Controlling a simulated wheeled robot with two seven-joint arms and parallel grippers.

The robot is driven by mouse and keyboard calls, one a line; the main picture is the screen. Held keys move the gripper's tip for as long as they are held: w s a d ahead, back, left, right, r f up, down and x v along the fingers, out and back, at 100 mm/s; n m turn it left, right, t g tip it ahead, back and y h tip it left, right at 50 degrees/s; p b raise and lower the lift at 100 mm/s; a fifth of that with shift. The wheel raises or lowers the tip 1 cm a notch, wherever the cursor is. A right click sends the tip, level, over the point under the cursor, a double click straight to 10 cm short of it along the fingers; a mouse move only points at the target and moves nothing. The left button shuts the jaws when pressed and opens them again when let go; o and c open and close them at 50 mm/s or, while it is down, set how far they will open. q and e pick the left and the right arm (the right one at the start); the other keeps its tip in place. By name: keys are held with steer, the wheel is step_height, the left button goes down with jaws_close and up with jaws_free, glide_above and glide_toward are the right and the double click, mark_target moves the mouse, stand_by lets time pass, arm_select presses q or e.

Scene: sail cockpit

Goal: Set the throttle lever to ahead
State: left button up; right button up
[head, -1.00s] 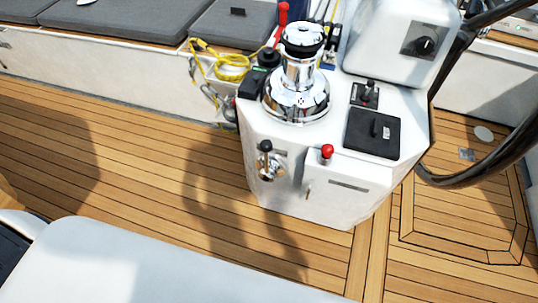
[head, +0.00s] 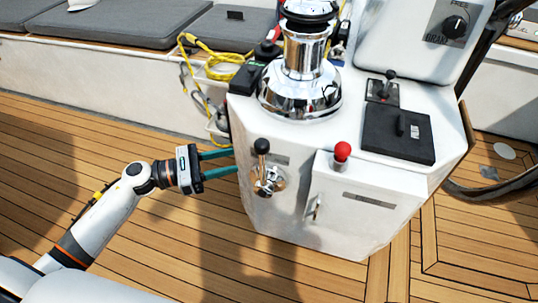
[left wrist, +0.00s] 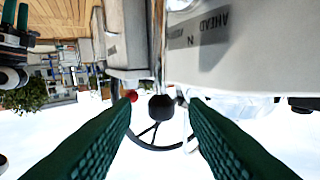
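The throttle lever (head: 262,147) has a black knob and a chrome hub on the console's front face. It stands nearly upright, knob above hub. My left gripper (head: 235,161) is open just left of the lever, with its green fingers pointing at it. In the left wrist view the black knob (left wrist: 161,107) shows beyond and between the open fingertips (left wrist: 160,102), with no visible contact. An AHEAD label (left wrist: 214,26) is on the console face near it. My right gripper (left wrist: 16,9) shows at the upper left edge of that view, its green fingers apart.
The white console (head: 365,215) carries a chrome winch (head: 300,85), a red-knobbed lever (head: 342,151), a small black lever (head: 389,76) and a black hatch (head: 398,133). Yellow rope (head: 222,66) hangs behind. A dark wheel rim is at the right. Teak floor (head: 130,150) is clear at left.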

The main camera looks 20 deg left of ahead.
mark_target(262, 167)
arm_select(q)
steer(key=p+x, duration=0.1)
steer(key=x, duration=1)
arm_select(e)
steer(key=x, duration=0.3)
steer(key=shift+s+f, duration=0.15)
steer(key=shift+s, duration=0.15)
arm_select(q)
jaws_close()
arm_select(e)
steer(key=shift+f, duration=0.1)
